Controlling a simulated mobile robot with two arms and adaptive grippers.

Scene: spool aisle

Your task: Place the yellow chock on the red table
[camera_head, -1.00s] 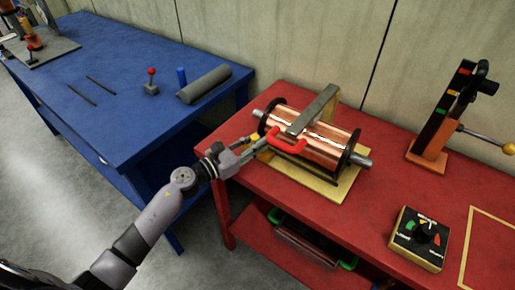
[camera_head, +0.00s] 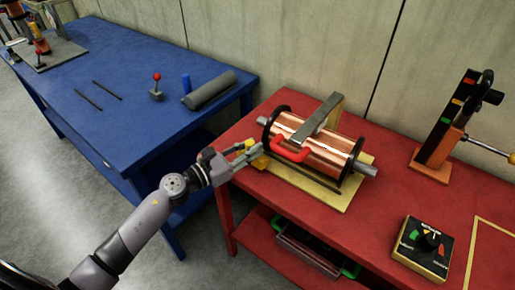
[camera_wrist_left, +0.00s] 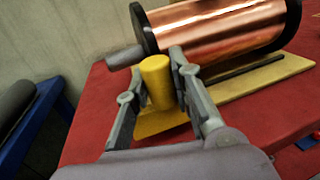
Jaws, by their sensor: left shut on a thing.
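The yellow chock (camera_head: 258,160) is a yellow block with a round upright knob, seen clearly in the wrist view (camera_wrist_left: 157,84). My left gripper (camera_head: 252,150) is shut on its knob, with a finger on either side in the wrist view (camera_wrist_left: 152,78). The chock is near the left end of the copper spool (camera_head: 318,148), over the front left part of the red table (camera_head: 375,220). I cannot tell whether its underside touches the tabletop. My fingers partly hide it in the head view. My right gripper is not in view.
The spool lies on a pale yellow board (camera_head: 335,200), under a grey bar (camera_head: 318,120) with a red handle (camera_head: 287,150). A dial box (camera_head: 422,246) and an orange-based stand (camera_head: 433,165) are at right. A blue table (camera_head: 125,65) stands left, across a gap.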

